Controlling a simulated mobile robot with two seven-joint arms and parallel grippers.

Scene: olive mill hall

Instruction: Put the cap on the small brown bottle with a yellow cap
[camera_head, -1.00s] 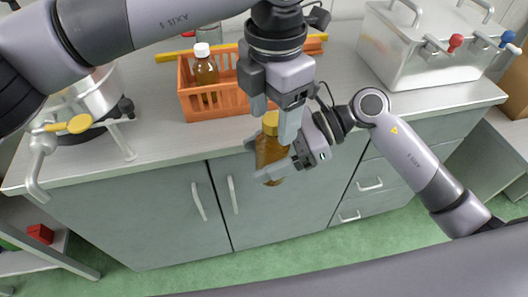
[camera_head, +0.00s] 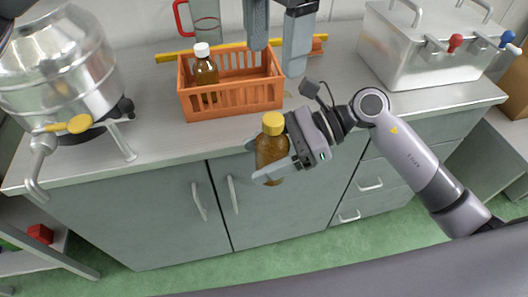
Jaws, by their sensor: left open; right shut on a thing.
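The small brown bottle (camera_head: 271,151) is upright in my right gripper (camera_head: 274,160), which is shut on it in front of the counter's front edge. The yellow cap (camera_head: 274,123) sits on top of the bottle's neck; I cannot tell whether it is tight. My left gripper (camera_head: 277,40) is open and empty, above the back right part of the orange crate, with only its fingers and lower body in view. It is well apart from the bottle and the cap.
The orange crate (camera_head: 234,97) on the counter (camera_head: 153,134) holds a brown bottle with a white cap (camera_head: 204,70). A jug with a red handle (camera_head: 205,18) stands behind. A steel vessel (camera_head: 62,62) is at left, a steel tank with taps (camera_head: 418,48) at right.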

